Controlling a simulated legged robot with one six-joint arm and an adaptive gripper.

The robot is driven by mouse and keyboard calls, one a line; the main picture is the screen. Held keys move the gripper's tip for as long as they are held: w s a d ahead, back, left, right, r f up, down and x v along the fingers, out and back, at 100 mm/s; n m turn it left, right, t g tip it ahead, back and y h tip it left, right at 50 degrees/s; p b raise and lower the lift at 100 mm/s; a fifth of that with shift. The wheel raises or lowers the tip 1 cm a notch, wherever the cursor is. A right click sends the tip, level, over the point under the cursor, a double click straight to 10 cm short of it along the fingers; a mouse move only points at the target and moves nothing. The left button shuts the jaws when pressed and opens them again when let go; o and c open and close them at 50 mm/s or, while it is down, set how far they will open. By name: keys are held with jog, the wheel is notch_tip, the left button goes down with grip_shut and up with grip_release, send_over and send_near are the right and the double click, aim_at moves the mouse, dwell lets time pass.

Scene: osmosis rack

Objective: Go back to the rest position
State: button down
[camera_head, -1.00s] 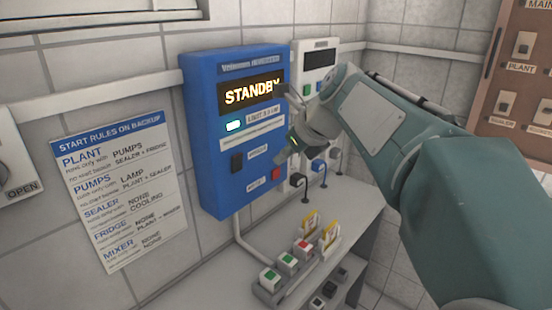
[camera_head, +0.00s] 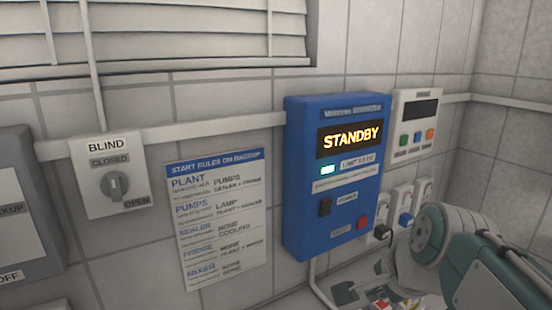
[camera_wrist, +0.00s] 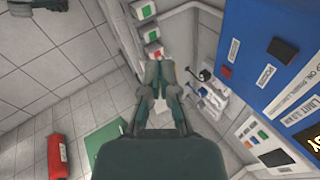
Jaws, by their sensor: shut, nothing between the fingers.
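My gripper (camera_wrist: 159,68) shows in the middle of the wrist view, fingers together and empty. It points toward a shelf with button boxes and touches nothing that I can make out. In the head view my arm is folded low at the right, and the gripper itself cannot be made out there. The blue control box (camera_head: 296,222) on the wall reads STANDBY, with a lit green lamp. It also shows at the right of the wrist view (camera_wrist: 242,62).
A smaller white control panel (camera_head: 417,151) hangs right of the blue box. Left are a rules sheet (camera_head: 222,220) and a blind switch (camera_head: 114,188). The wrist view shows a red extinguisher (camera_wrist: 57,152), a green patch (camera_wrist: 105,140) and open tiled floor.

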jog(key=s+f+n+h, duration=0.1)
jog(key=s+f+n, duration=0.7)
jog(key=n, duration=0.5)
jog(key=shift+s+n+h, duration=0.3)
jog(key=shift+s+n, duration=0.1)
jog(key=shift+s, duration=0.2)
jog(key=shift+a, duration=0.15)
